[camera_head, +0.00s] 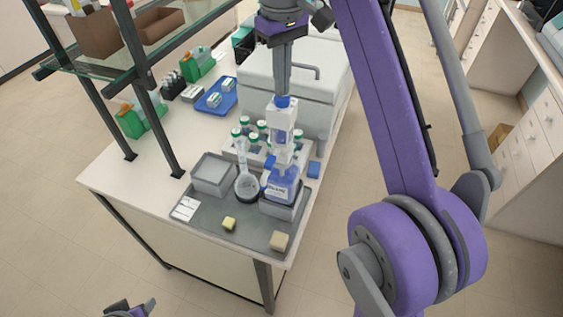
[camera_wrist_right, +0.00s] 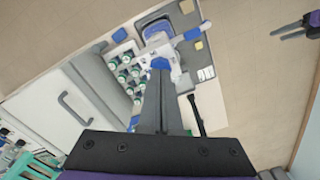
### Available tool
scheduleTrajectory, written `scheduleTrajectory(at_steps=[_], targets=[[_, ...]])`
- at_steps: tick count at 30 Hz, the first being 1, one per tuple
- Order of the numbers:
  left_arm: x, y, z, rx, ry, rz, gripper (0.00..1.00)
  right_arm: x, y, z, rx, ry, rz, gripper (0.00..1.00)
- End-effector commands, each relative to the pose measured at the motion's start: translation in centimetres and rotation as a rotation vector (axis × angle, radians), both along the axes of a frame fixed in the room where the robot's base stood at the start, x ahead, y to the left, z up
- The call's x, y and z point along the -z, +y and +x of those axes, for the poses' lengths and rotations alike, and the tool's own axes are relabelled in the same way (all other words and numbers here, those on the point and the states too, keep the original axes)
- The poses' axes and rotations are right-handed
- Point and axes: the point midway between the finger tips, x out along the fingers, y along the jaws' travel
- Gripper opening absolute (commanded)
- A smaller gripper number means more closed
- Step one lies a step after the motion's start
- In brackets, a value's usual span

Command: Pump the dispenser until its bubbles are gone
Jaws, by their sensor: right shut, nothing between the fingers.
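The dispenser (camera_head: 283,150) stands upright on the grey tray, with a white pump body above a blue labelled bottle (camera_head: 281,187). Its blue top knob (camera_head: 283,101) is directly below my right gripper (camera_head: 282,92). The right gripper is shut and empty, pointing down; its tips meet the knob in the picture, but I cannot tell whether they press on it. In the right wrist view its fingers (camera_wrist_right: 160,68) cover part of the dispenser (camera_wrist_right: 165,44). Bubbles are too small to make out. My left gripper (camera_head: 132,308) is low at the left, away from the bench; its opening is unclear.
A round flask (camera_head: 246,186) stands close left of the dispenser, beside an open grey box (camera_head: 213,172). Green-capped bottles (camera_head: 245,123) stand behind. A white lidded machine (camera_head: 300,75) is at the back. The grey tray's (camera_head: 225,240) front holds two small yellowish blocks.

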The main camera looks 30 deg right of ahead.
Motion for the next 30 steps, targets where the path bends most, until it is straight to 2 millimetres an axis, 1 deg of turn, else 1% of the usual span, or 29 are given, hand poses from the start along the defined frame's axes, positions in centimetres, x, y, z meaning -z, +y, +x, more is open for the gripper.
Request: scheduleTrajectory(at_steps=[30], targets=[[2.6, 0.0, -1.1, 0.0, 0.021, 0.0, 0.5, 3.8, 0.0, 0.0, 0.0, 0.0, 0.0, 0.0]])
